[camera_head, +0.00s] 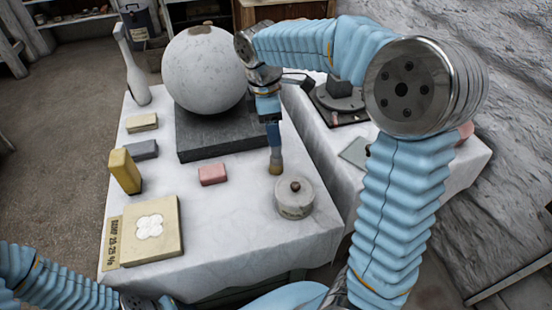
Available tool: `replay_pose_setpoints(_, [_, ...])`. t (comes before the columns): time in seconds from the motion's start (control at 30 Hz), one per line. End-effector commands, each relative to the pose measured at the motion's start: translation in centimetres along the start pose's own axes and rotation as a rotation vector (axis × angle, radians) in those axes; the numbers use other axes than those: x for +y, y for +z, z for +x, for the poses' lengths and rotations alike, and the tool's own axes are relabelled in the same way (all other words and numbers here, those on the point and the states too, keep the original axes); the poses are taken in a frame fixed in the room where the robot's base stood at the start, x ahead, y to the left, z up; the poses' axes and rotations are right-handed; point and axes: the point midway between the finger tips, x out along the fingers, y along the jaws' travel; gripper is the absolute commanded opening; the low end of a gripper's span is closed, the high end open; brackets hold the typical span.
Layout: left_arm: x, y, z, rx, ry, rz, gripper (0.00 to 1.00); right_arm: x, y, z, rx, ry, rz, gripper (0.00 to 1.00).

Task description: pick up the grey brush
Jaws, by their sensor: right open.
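The brush (274,152) with a blue-grey handle and tan bristles stands upright, bristles down, on the white-covered table, right of the dark slab. My right gripper (269,116) points down from above at the top of the brush handle. Its jaws are open, with the handle's upper end at or between the fingertips; contact cannot be made out. The upper handle is partly hidden by the gripper. My left arm shows at the bottom left, but its gripper is out of view.
A big plaster sphere (204,70) rests on a dark slab (215,143). A lidded round pot (294,200) stands close in front of the brush. A pink block (213,174), yellow block (125,171) and tan box (166,240) lie left. A second table (458,158) is right.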

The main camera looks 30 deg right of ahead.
Motion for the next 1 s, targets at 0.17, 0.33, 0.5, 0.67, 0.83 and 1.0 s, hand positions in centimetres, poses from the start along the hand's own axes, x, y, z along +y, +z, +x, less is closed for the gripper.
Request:
replay_pose_setpoints(0.17, [-0.1, 0.0, 0.2, 0.0, 0.0, 0.0, 0.58, -0.2, 0.5, 3.0, -0.002, -0.003, 0.0, 0.58])
replay_pose_setpoints(0.33, [-0.1, 0.0, 0.2, 0.001, 0.0, 0.0, 0.58, -0.2, 0.5, 4.4, 0.0, -0.001, 0.0, 0.58])
replay_pose_setpoints(0.5, [-0.1, 0.0, 0.2, 0.001, 0.0, 0.0, 0.58, -0.2, 0.5, 4.5, 0.0, 0.0, 0.0, 0.58])
replay_pose_setpoints(0.67, [-0.1, 0.0, 0.2, 0.001, 0.0, 0.0, 0.58, -0.2, 0.5, 4.5, 0.0, 0.0, 0.0, 0.39])
replay_pose_setpoints(0.83, [-0.1, 0.0, 0.2, 0.0, 0.0, 0.0, 0.58, -0.2, 0.4, 4.4, 0.0, 0.0, 0.0, 0.12])
replay_pose_setpoints(1.0, [-0.1, 0.0, 0.2, 0.0, 0.0, 0.0, 0.58, -0.2, 0.4, 4.4, 0.0, 0.0, 0.0, 0.0])
